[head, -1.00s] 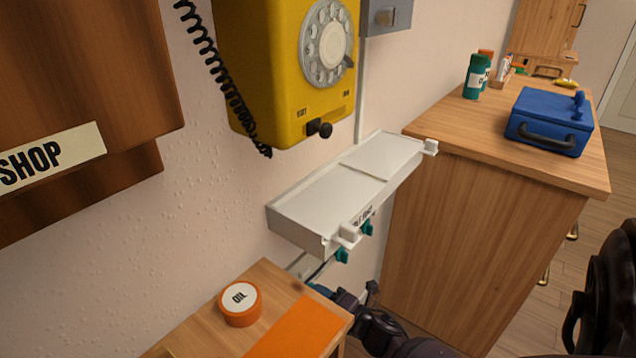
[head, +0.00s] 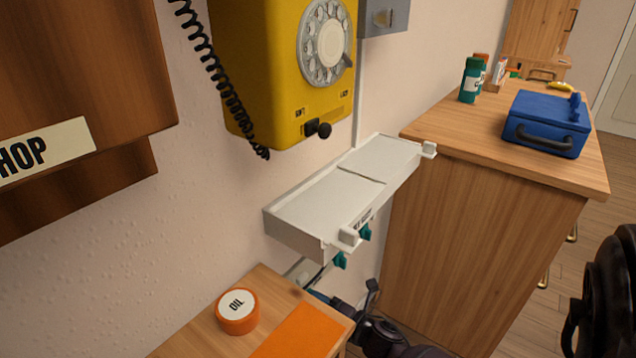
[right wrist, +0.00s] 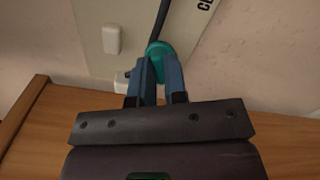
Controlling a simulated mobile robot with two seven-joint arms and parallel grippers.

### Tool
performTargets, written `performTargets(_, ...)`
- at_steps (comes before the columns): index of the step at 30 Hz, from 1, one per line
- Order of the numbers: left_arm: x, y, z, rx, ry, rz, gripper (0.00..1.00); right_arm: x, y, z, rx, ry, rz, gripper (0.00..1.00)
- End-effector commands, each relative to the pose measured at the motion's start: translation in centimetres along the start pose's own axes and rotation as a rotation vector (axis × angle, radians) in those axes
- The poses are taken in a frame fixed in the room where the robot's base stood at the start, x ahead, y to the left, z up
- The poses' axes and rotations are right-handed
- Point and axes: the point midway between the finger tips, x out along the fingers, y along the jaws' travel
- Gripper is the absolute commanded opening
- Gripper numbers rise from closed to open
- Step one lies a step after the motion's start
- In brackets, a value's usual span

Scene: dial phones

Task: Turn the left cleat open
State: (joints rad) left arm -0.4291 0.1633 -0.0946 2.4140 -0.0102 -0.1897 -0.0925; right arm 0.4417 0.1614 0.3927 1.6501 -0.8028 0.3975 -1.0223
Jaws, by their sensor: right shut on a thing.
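A pale plate (right wrist: 92,22) is on the wall below the white shelf. A round teal piece (right wrist: 158,50), seemingly a cleat, sits on it with a dark cord running up from it. In the right wrist view my right gripper (right wrist: 158,68) has its blue fingers shut on this teal piece. The fingers and the piece overlap, so its exact turn is unclear. My left gripper is not in view.
The white shelf (head: 315,205) with teal pieces (head: 340,260) under its front overhangs my gripper. The small wooden table (head: 200,340) holds an orange OIL tin (head: 238,312). A yellow dial phone (head: 270,80) hangs above. A wooden cabinet (head: 470,240) stands right.

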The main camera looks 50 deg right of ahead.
Motion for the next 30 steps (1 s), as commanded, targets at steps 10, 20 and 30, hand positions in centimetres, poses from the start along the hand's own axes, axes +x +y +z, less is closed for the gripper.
performTargets(10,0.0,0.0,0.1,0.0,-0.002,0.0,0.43,0.0,0.0,0.1,0.0,-0.001,-0.001,0.38)
performTargets(20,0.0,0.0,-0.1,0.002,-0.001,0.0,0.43,-1.2,0.0,0.1,0.002,-0.002,-0.002,0.38)
performTargets(30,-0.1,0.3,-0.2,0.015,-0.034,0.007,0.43,-7.1,0.1,0.2,0.002,-0.003,-0.001,0.38)
